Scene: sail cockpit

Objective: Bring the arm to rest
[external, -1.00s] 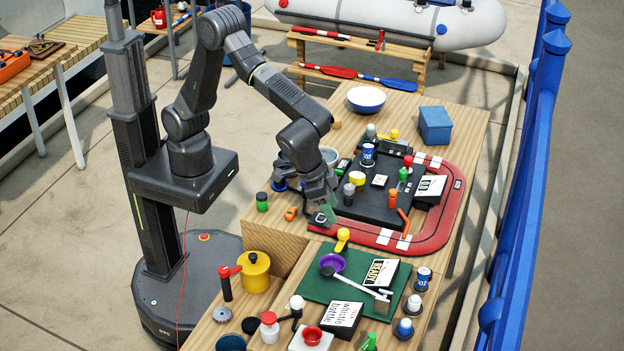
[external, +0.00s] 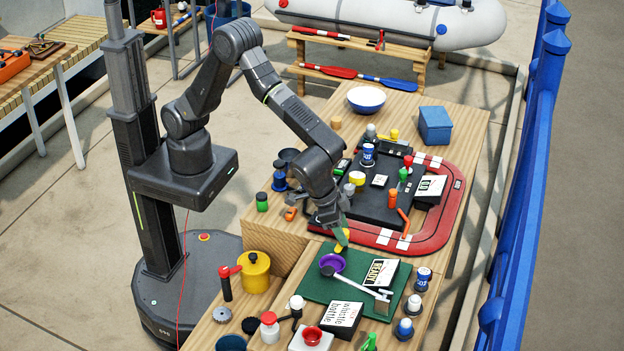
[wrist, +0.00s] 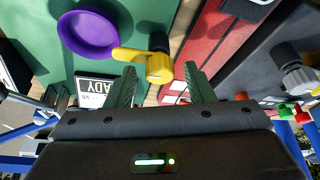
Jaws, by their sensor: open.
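My gripper (external: 338,234) hangs low over the edge between the green mat (external: 314,285) and the red track-like border (external: 444,230). In the wrist view its two green fingers (wrist: 158,88) stand apart with nothing held between them. A yellow-handled piece (wrist: 158,66) with a dark knob shows just beyond the fingertips; I cannot tell whether they touch it. In the external view my gripper partly hides this yellow piece. A purple bowl (external: 332,263) lies next to it on the green mat, and also shows in the wrist view (wrist: 88,33).
A black panel (external: 380,212) with several knobs and cans stands beyond my gripper. A READY card (external: 381,272) and a hammer-like tool (external: 362,287) lie on the mat. A yellow pot (external: 255,272) stands left of the mat. A blue railing (external: 520,190) runs along the right.

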